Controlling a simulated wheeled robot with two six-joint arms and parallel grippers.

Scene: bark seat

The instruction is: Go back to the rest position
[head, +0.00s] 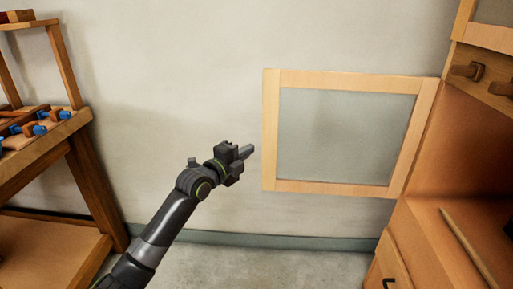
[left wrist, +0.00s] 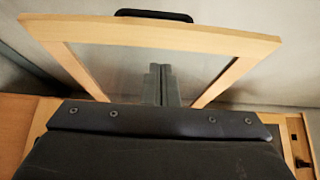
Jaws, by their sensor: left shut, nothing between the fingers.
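My left gripper (head: 247,152) is shut and empty. It is raised in the middle of the head view, just left of a wood-framed door with a pale glass panel (head: 345,137). The door stands open from the cabinet (head: 470,150) on the right. In the left wrist view the shut fingers (left wrist: 160,84) show in front of the door frame (left wrist: 160,33), with a dark handle (left wrist: 154,14) at its top edge. I cannot tell whether the fingers touch the door. My right gripper is not in view.
A wooden bench (head: 45,140) with blue-and-wood tools (head: 28,125) stands at the left. A thin wooden stick (head: 468,248) lies on the cabinet's surface at the right. Bare floor (head: 270,268) shows between them, with a pale wall (head: 150,70) behind.

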